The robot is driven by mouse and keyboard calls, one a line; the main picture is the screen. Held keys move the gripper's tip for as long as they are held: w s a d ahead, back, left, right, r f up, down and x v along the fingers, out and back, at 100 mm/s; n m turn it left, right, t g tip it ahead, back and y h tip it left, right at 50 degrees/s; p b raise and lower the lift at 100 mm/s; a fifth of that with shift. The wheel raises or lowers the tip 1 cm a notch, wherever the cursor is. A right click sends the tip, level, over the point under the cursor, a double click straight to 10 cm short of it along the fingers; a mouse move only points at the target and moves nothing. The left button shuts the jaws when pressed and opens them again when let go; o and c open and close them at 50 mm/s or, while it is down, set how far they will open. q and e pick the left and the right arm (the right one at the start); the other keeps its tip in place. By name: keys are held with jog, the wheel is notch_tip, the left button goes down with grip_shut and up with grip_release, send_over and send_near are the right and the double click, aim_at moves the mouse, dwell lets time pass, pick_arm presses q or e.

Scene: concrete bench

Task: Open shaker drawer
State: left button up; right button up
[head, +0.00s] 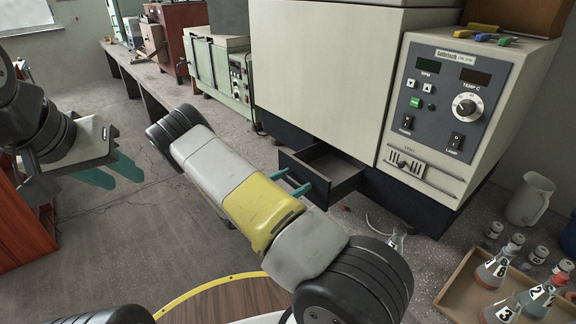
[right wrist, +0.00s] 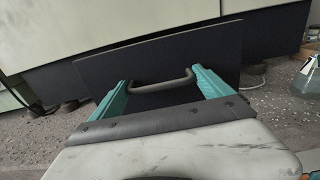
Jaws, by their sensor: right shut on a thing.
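The shaker (head: 315,70) is a large cream cabinet with a dark base and a control panel at its right. Its dark drawer (head: 345,183) sticks out of the base, partly open, and its inside looks empty. In the right wrist view the drawer front (right wrist: 150,62) carries a grey bar handle (right wrist: 160,83). My right gripper (head: 297,188) is at the drawer front, its teal fingers on either side of the handle and shut on it; the wrist view shows the fingers (right wrist: 162,88) too. My left gripper (head: 110,172) hangs empty at the left, fingers apart.
A tray (head: 452,290) of numbered flasks and small jars stands at the lower right, near a white jug (head: 530,198). A round wooden top (head: 225,300) is in front. Other machines stand at the back left.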

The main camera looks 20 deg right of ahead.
jog(key=shift+s+a+f, duration=0.15)
jog(key=shift+s+a, duration=0.1)
jog(key=shift+s, duration=0.05)
jog(key=o, duration=1.8)
jog(key=shift+s+a, duration=0.1)
jog(key=shift+a, duration=0.15)
